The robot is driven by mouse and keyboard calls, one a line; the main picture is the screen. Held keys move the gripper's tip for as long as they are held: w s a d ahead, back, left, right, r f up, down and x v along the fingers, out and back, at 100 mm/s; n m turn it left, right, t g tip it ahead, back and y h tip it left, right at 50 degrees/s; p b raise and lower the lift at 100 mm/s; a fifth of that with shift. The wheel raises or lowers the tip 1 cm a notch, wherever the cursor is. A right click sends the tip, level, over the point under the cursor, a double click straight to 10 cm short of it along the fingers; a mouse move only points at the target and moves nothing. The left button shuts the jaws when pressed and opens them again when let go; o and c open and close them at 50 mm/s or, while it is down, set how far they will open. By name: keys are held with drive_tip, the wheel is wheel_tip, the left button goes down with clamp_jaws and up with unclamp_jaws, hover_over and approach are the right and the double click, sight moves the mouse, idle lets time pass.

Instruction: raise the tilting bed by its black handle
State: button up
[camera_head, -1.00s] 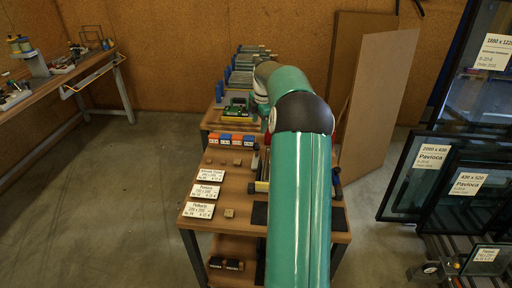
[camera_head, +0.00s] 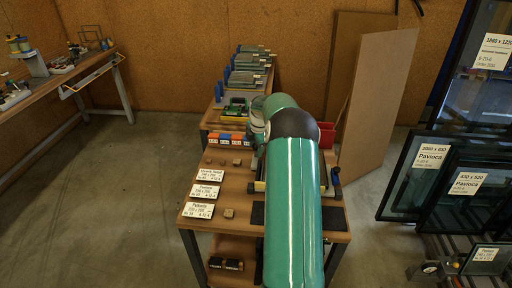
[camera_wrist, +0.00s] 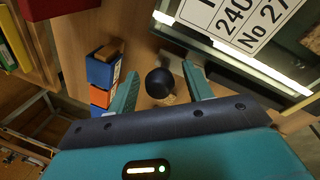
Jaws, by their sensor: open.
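In the wrist view, a round black knob (camera_wrist: 159,83), which looks like the black handle, lies between the two teal fingers of my gripper (camera_wrist: 161,80). The fingers are open, one on each side of it, and I cannot tell whether either touches it. Right of the knob is a framed panel (camera_wrist: 215,45) with pale edge strips and a large printed label; it seems to be the tilting bed. In the head view my arm hides the gripper, the knob and most of the bed.
Blue and orange boxes (camera_wrist: 103,72) stand close to the left finger. In the head view, label cards (camera_head: 203,191) and small wooden blocks lie on the bench's left side. A red bin (camera_head: 326,135) is behind my arm. Glass panes (camera_head: 430,155) stand at the right.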

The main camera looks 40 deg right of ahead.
drive_tip(key=shift+c, duration=0.3)
clamp_jaws()
drive_tip(key=shift+r, duration=0.15)
